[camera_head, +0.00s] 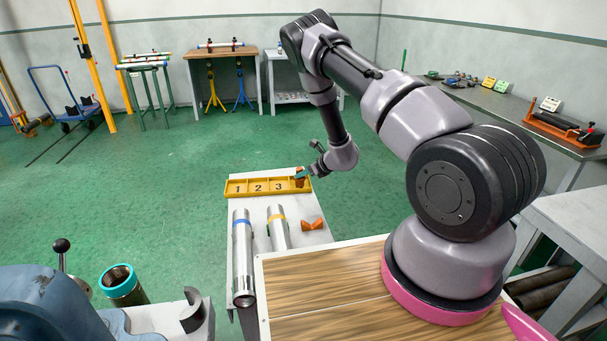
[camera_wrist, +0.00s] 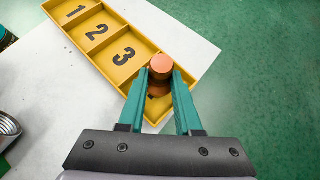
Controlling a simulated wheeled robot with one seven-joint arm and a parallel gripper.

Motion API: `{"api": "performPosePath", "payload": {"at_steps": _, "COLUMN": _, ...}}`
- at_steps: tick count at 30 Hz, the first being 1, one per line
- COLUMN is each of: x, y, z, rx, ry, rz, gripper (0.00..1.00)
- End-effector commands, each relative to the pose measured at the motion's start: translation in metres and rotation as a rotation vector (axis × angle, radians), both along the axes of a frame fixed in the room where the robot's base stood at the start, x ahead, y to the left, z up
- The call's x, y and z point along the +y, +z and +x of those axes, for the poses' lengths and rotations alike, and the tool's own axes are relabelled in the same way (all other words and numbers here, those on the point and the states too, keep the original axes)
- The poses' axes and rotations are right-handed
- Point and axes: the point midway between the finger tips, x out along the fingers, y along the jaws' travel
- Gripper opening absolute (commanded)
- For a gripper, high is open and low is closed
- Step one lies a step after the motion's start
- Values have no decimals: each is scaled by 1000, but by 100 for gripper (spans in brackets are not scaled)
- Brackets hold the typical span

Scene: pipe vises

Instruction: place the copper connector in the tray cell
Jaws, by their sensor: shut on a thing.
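My gripper (camera_wrist: 158,100) is shut on a copper connector (camera_wrist: 162,66), whose round end shows between the teal fingertips in the wrist view. The connector is at the last cell of the yellow tray (camera_wrist: 97,48), beside the cell marked 3. I cannot tell whether it touches the cell floor. Cells 1, 2 and 3 look empty. In the head view my gripper (camera_head: 304,174) is at the right end of the tray (camera_head: 250,188), with the copper connector (camera_head: 299,182) partly hidden by it. Another copper fitting (camera_head: 312,225) lies on the white table.
Two metal pipes, one with a blue band (camera_head: 242,255) and one with a yellow band (camera_head: 278,230), lie on the white table in front of the tray. A blue vise (camera_head: 60,310) and a teal-rimmed pipe (camera_head: 122,285) stand at the lower left. Green floor surrounds the table.

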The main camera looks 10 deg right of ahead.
Motion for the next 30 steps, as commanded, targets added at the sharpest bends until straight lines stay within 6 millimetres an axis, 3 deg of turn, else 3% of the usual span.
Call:
{"api": "performPosePath", "payload": {"at_steps": 8, "x": 0, "y": -1, "z": 1, "rx": -1, "ry": -1, "rz": 0, "gripper": 0}}
{"api": "performPosePath", "payload": {"at_steps": 9, "x": 0, "y": -1, "z": 1, "rx": -2, "ry": 0, "rz": -1, "gripper": 44}}
{"api": "performPosePath", "payload": {"at_steps": 11, "x": 0, "y": -1, "z": 0, "rx": -2, "ry": 0, "rz": -1, "gripper": 63}}
{"api": "performPosePath", "payload": {"at_steps": 22, "x": -1, "y": 3, "z": 0, "rx": -1, "ry": -1, "rz": 0, "gripper": 63}}
{"api": "performPosePath", "payload": {"at_steps": 30, "x": -23, "y": 32, "z": -28, "rx": -1, "ry": -4, "rz": 0, "gripper": 63}}
